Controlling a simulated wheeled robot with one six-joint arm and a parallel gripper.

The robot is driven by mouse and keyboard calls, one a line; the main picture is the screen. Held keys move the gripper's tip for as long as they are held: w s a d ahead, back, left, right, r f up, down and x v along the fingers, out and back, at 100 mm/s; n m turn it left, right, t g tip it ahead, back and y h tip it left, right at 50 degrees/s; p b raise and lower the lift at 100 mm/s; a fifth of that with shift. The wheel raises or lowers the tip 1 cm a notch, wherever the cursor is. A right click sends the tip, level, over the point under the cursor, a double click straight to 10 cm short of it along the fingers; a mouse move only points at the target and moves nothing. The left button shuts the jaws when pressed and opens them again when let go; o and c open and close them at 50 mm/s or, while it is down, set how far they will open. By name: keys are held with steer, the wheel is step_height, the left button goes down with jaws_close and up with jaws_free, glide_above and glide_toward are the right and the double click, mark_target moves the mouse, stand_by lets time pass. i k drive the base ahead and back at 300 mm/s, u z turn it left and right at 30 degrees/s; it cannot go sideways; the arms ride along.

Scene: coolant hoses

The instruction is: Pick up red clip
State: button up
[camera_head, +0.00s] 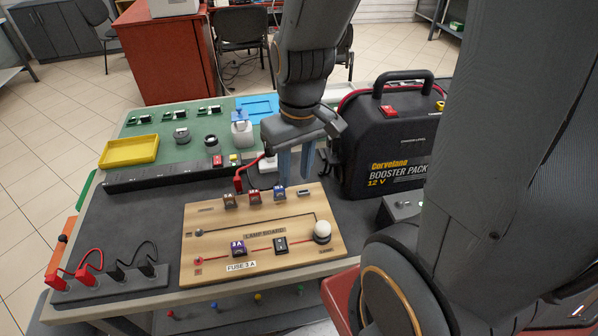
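A red clip (239,182) with a red cable stands just behind the wooden lamp board (207,258), left of my gripper. The red clip is clear of the fingers. Other red ends on a red cable (88,271) sit at the front left on a dark block. I cannot tell whether these are clips too.
The board carries fuses, a switch and a white bulb (322,231). A long black strip (165,176) lies behind it. A yellow tray (129,151) and a white bottle (242,130) are on the green mat. The dark table left of the board is mostly clear.

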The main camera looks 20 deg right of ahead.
mark_target(237, 181)
steer(key=k, duration=0.5)
steer(key=u, duration=3)
steer(key=k, duration=0.6)
steer(key=z, duration=1.65)
